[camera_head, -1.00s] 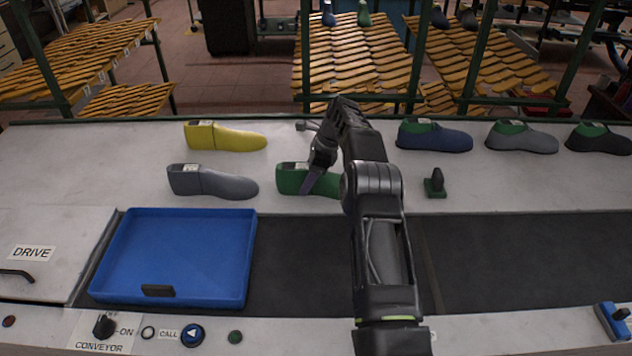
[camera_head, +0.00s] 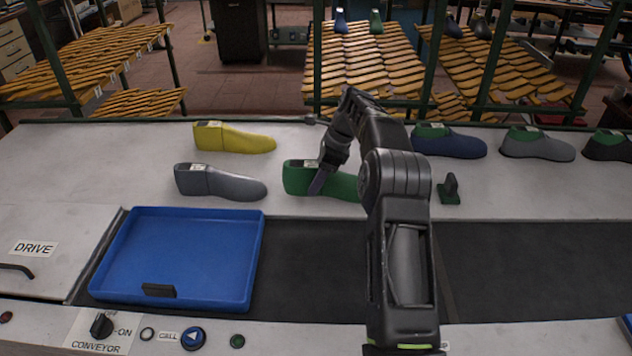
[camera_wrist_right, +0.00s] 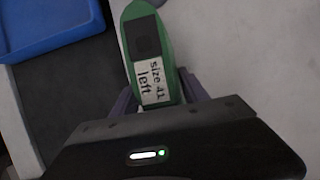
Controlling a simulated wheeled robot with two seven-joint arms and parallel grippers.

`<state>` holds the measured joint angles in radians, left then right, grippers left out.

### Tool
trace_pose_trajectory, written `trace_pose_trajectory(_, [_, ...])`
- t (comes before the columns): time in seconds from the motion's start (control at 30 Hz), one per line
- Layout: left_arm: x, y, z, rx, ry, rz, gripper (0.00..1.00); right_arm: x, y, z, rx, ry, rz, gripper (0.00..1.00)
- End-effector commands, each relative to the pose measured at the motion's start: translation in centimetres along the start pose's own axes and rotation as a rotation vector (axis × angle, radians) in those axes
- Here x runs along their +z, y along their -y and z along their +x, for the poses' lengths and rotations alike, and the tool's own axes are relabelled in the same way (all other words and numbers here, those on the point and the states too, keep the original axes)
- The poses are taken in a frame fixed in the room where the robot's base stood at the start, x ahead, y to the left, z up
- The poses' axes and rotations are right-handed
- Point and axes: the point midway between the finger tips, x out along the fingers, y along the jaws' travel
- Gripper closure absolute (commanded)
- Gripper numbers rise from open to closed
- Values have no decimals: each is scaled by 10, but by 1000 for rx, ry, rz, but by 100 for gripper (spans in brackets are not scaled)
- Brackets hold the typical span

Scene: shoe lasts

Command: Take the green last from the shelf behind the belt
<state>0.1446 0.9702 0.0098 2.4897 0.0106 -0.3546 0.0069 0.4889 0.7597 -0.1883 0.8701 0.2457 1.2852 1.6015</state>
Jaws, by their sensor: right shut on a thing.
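The green last (camera_head: 297,179) lies on the pale shelf (camera_head: 90,160) behind the belt, its toe end partly hidden by my right arm. My right gripper (camera_head: 322,182) is shut on the green last, with fingers on both sides of it. In the right wrist view, the green last (camera_wrist_right: 167,45) sits between the fingers, and its label reads "size 41 left". I cannot tell whether it is touching the shelf. My left gripper is not in view.
A grey last (camera_head: 220,182) lies left of the green one and a yellow last (camera_head: 235,138) behind. A blue last (camera_head: 450,142), further lasts and a small dark green stand (camera_head: 450,190) are to the right. A blue tray (camera_head: 180,212) sits on the dark belt (camera_head: 310,265).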

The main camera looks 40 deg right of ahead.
Motion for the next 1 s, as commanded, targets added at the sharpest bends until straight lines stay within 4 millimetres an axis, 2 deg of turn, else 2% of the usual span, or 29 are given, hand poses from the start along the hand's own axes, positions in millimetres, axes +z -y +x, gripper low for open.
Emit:
trace_pose_trajectory(0.03, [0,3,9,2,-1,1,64,0,-8,1,-3,3,-2,100])
trace_pose_trajectory(0.6, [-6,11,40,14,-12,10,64,-3,-120,-1,-4,3,-3,100])
trace_pose_trajectory(0.8, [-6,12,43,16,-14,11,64,-3,-144,-2,-4,2,-2,100])
trace_pose_trajectory(1.0, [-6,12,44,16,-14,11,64,-4,-151,-2,-3,2,-1,100])
